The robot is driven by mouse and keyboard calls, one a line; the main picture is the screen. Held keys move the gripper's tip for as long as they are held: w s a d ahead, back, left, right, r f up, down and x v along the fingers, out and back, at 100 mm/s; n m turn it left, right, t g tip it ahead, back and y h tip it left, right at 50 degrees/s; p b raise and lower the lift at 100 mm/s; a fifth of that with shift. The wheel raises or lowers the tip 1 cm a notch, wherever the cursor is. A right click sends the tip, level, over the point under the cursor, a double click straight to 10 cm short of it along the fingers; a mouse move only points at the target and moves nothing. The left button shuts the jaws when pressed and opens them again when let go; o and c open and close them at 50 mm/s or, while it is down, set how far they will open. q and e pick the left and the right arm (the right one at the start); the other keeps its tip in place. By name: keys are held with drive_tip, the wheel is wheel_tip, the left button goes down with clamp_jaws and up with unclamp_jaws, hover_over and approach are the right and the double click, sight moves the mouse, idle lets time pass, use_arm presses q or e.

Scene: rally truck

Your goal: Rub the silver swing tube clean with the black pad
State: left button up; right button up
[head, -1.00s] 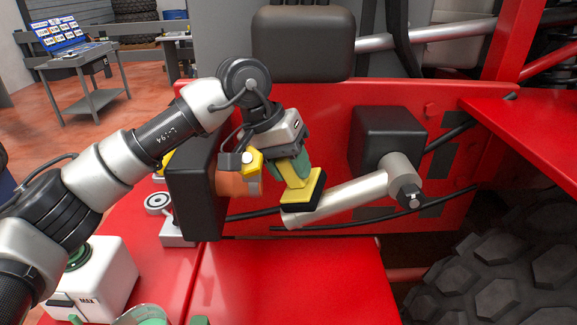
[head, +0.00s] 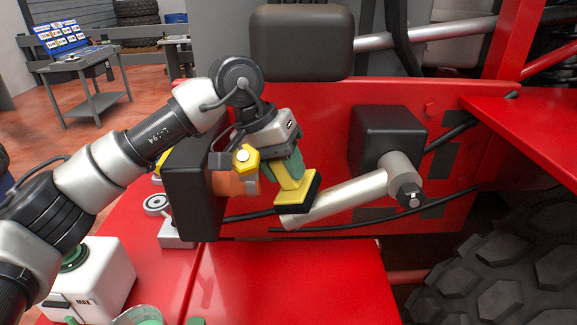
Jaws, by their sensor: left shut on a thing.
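The silver swing tube (head: 345,198) runs from a joint on a black box (head: 388,136) down to the left, in front of the red truck panel. My left gripper (head: 286,165) is shut on the yellow handle of the black pad (head: 310,195). The pad is tilted and lies at the tube's lower left end. It looks to touch the tube's upper side there, though the exact contact is hard to tell. My right gripper is not in view.
A black block (head: 195,190) with an orange cylinder (head: 222,182) stands close left of my gripper. A large tyre (head: 510,265) is at lower right. A white container (head: 95,275) stands at lower left. A red flat surface (head: 290,280) lies below the tube, clear in its middle.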

use_arm(q)
drive_tip(key=shift+w+a+r, duration=0.1)
drive_tip(key=shift+a+r, duration=0.3)
drive_tip(key=shift+d+r, duration=0.2)
drive_tip(key=shift+d, duration=0.05)
drive_tip(key=shift+d+r, duration=0.15)
drive_tip(key=shift+d, duration=0.25)
drive_tip(key=shift+d+r+p, duration=0.1)
drive_tip(key=shift+d+p, duration=0.2)
drive_tip(key=shift+d, duration=0.55)
drive_tip(key=shift+a, duration=0.1)
drive_tip(key=shift+d+f+b, duration=0.25)
drive_tip(key=shift+f+b, duration=0.05)
drive_tip(key=shift+f, duration=0.15)
drive_tip(key=shift+d+r, duration=0.1)
